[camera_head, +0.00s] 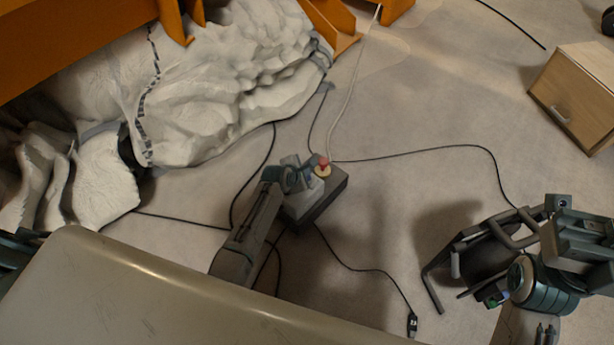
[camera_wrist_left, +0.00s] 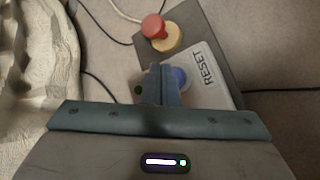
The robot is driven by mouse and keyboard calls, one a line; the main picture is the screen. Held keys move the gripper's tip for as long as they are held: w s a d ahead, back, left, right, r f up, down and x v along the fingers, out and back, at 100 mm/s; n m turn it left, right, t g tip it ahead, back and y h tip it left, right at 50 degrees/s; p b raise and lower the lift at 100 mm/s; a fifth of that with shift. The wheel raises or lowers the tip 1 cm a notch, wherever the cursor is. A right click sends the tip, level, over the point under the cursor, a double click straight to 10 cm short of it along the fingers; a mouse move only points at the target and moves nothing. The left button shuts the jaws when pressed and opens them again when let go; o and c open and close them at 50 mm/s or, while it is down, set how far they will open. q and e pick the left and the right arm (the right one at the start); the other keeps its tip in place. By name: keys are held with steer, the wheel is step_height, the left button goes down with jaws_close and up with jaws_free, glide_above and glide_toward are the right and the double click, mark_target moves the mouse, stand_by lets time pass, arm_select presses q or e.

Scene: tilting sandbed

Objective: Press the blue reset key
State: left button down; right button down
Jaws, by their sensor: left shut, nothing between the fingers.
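A dark grey control box (camera_head: 325,199) lies on the floor. It carries a red mushroom button on a yellow base (camera_head: 322,169) and a pale plate marked RESET (camera_wrist_left: 208,76). The round blue reset key (camera_wrist_left: 180,77) is on that plate, partly hidden behind my fingers in the left wrist view. My left gripper (camera_head: 298,174) is over the box, and its shut, empty fingertips (camera_wrist_left: 163,70) overlap the left side of the key. I cannot tell whether they touch it. My right arm shows at the right edge of the head view; its jaws cannot be made out.
Pale, rough sand-like slabs (camera_head: 235,85) and an orange frame (camera_head: 75,45) fill the upper left. Black cables (camera_head: 420,153) run across the floor around the box. A wooden cabinet (camera_head: 575,95) stands at upper right. The floor between is mostly clear.

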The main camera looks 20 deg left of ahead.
arm_select(q)
steer(key=shift+f, duration=0.1)
stand_by(0.7)
steer(key=shift+f, duration=0.25)
steer(key=shift+f, duration=0.55)
stand_by(0.7)
steer(key=shift+r+p, duration=0.9)
steer(key=shift+p, duration=0.3)
steer(key=shift+r, duration=0.1)
step_height(320, 180, up, 5)
steer(key=p, duration=0.6)
